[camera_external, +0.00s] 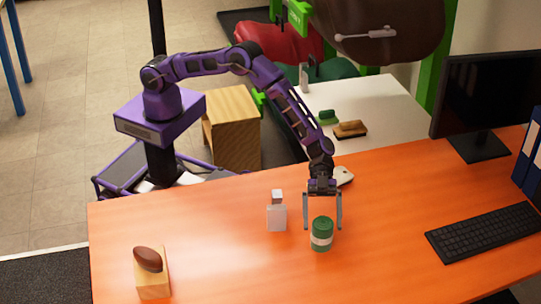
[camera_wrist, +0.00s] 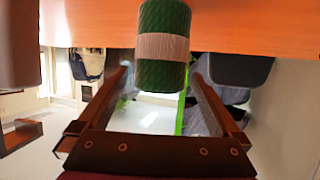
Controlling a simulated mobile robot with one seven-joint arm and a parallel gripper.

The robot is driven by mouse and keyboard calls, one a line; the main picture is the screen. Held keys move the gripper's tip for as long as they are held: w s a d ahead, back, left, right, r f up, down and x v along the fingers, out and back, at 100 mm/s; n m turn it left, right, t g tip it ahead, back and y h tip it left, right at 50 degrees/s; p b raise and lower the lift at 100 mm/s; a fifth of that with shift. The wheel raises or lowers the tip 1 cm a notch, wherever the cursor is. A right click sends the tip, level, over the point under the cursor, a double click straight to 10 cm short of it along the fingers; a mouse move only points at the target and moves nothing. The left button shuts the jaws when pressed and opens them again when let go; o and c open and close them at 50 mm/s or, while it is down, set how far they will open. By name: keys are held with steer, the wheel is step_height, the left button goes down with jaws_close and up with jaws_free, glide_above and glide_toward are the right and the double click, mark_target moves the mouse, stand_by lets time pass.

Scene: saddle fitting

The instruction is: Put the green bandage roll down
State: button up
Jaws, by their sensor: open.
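The green bandage roll (camera_external: 321,240), with a pale band around its middle, stands upright on the orange desk (camera_external: 220,270). My gripper (camera_external: 322,228) points down over it and is open, one finger on each side of the roll. In the wrist view the roll (camera_wrist: 163,20) reaches in between the fingertips (camera_wrist: 160,72), with a gap visible on both sides. The roll's underside is hidden.
A small white-grey box (camera_external: 277,218) stands just left of the roll. A wooden block (camera_external: 153,282) bears a brown oval object (camera_external: 148,260) at front left. A keyboard (camera_external: 485,232) and monitor (camera_external: 490,90) stand right. Desk between the roll and keyboard is clear.

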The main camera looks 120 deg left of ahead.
steer(key=p+v, duration=0.1)
steer(key=v, duration=0.9)
steer(key=shift+s, duration=0.1)
